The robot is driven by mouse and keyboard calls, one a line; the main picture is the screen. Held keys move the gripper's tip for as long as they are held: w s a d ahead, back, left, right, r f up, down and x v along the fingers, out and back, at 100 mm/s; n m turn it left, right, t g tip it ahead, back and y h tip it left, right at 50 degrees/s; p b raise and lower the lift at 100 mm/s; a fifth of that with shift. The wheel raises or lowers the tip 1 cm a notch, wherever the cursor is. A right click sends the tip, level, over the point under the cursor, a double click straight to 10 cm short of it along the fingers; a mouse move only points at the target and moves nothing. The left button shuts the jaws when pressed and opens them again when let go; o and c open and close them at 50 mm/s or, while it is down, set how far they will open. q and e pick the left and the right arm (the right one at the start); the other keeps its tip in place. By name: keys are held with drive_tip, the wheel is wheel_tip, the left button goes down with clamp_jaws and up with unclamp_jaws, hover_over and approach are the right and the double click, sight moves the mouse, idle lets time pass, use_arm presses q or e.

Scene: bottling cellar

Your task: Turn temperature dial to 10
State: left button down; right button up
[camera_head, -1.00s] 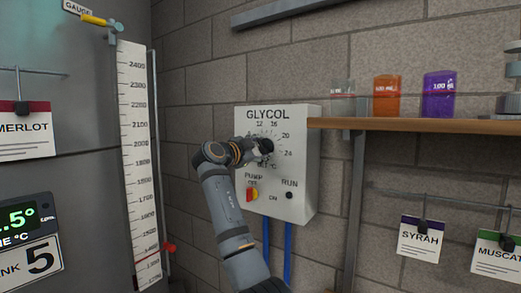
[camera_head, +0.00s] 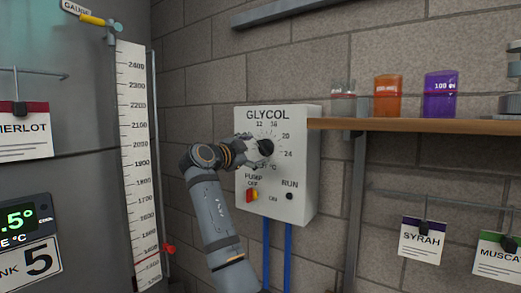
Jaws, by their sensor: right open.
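The glycol control box (camera_head: 305,180) is a white panel on the brick wall, in the middle of the head view. Its black temperature dial (camera_head: 266,147) sits in a ring of tick marks, with 12, 16, 20 and 24 readable. My right gripper (camera_head: 254,149) is open at the dial's left side; I cannot tell whether it touches the dial. The gripper and wrist cover the left part of the scale, so the 10 mark and the dial's pointer cannot be read. My left gripper is not in view.
Below the dial are a red and yellow pump switch (camera_head: 251,195) and a black run button (camera_head: 289,196). A wooden shelf (camera_head: 430,125) with beakers juts out at right. A tall gauge scale (camera_head: 135,160) stands at left. Blue pipes run below the box.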

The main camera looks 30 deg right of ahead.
drive_tip(key=v, duration=0.8)
drive_tip(key=shift+a, duration=0.2)
